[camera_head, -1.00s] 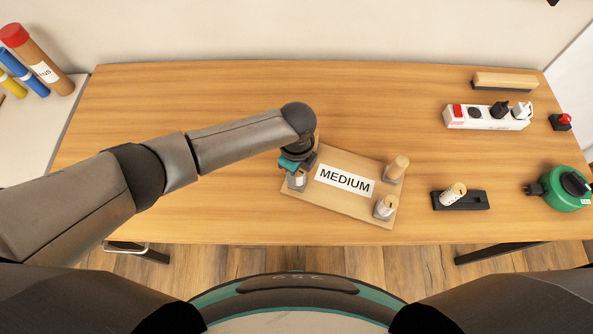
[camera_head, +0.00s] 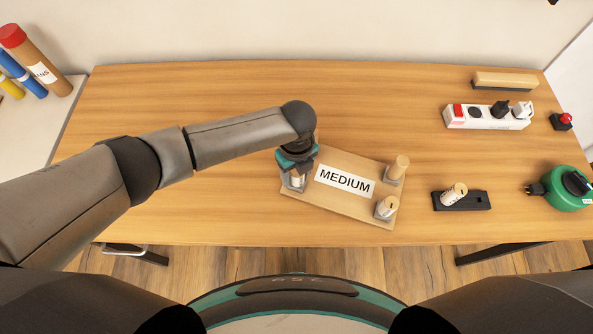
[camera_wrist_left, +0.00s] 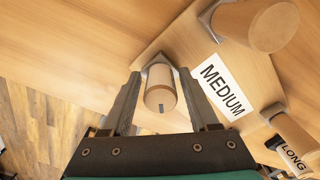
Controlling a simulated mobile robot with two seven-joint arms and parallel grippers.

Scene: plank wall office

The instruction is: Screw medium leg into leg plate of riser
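The riser (camera_head: 335,205) is a wooden board with a MEDIUM label, lying on the table with legs standing up at its corners. My left gripper (camera_head: 297,174) is over its front-left corner, pointing down. In the left wrist view a short wooden leg (camera_wrist_left: 160,92) stands on a grey leg plate (camera_wrist_left: 152,66) between the two fingers (camera_wrist_left: 160,85). The fingers look apart, with narrow gaps beside the leg. Whether the leg is fully seated cannot be told. Other legs stand at the back right (camera_head: 398,167) and front right (camera_head: 387,207). My right gripper is not in view.
A black holder (camera_head: 475,201) with a labelled wooden piece (camera_head: 453,194) lies right of the riser. A power strip (camera_head: 485,118), a wooden-topped bar (camera_head: 504,80), a red button (camera_head: 564,120) and a green cable reel (camera_head: 568,188) are further right. The table's left side is clear.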

